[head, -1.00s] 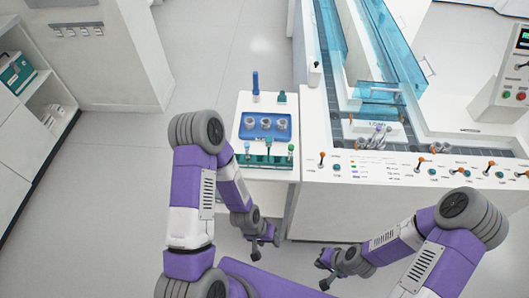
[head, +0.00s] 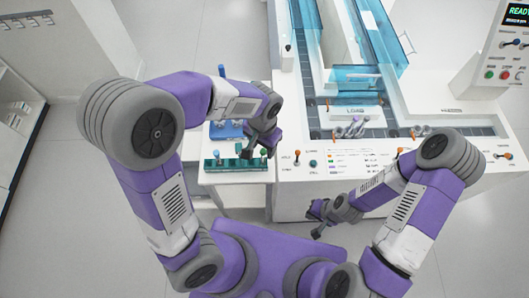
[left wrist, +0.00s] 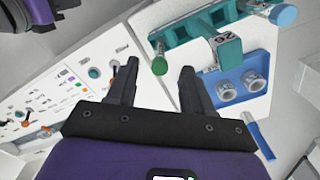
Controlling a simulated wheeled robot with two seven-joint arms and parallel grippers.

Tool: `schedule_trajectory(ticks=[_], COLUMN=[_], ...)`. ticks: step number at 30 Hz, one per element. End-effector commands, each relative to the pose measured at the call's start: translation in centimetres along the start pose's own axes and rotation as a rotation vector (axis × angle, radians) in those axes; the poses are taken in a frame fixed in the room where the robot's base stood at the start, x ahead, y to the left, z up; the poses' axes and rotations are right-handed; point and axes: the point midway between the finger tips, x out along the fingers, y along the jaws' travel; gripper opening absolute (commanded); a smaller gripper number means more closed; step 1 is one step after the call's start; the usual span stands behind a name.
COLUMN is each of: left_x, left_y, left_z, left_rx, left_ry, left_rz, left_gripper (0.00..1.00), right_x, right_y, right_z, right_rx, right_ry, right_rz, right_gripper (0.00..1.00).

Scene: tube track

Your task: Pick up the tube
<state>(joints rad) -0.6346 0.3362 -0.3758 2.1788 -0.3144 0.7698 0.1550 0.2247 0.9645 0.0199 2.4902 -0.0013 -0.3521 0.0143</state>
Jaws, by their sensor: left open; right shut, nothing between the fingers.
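A teal rack (head: 225,165) stands at the front of the small white side table. In the left wrist view the rack (left wrist: 185,30) holds a green-capped tube (left wrist: 160,64) and a blue-capped tube (left wrist: 283,15) at opposite ends, with a teal block (left wrist: 224,52) marked with a number between them. My left gripper (head: 258,152) is open above the rack's right end in the head view. In the left wrist view the green cap shows between its fingertips; I cannot tell whether they reach its depth. My right gripper (head: 316,224) is shut and empty before the machine.
A blue tray (left wrist: 240,85) with metal-rimmed round holders lies behind the rack, partly hidden by my left arm in the head view. The white machine (head: 300,185) with levers and a blue-walled track (head: 306,60) stands right of the table.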

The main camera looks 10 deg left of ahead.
Motion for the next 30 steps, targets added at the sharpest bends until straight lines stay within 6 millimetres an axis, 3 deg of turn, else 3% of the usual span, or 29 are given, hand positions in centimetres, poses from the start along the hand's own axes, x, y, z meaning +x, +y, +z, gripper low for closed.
schedule_trajectory(ticks=[10, 20, 28, 30], left_x=[5.1, 5.5, 5.5, 5.5], left_y=[-0.1, -0.1, -0.1, -0.1], left_z=[-0.3, -0.4, -0.4, -0.4], left_rx=[-0.002, -0.001, -0.001, -0.001], left_ry=[-0.004, 0.000, 0.000, 0.000], left_rz=[0.001, 0.001, 0.001, 0.001], left_gripper=[0.51, 0.51, 0.10, 0.06], right_x=[1.9, 2.0, 2.0, 2.0], right_y=[0.7, 0.8, 0.8, 0.8], right_z=[-0.1, -0.1, -0.1, -0.1], right_rx=[0.000, 0.000, 0.000, 0.000], right_ry=[-0.001, 0.000, 0.000, 0.000], right_rz=[0.000, 0.000, 0.000, 0.000], right_gripper=[0.00, 0.00, 0.00, 0.00])
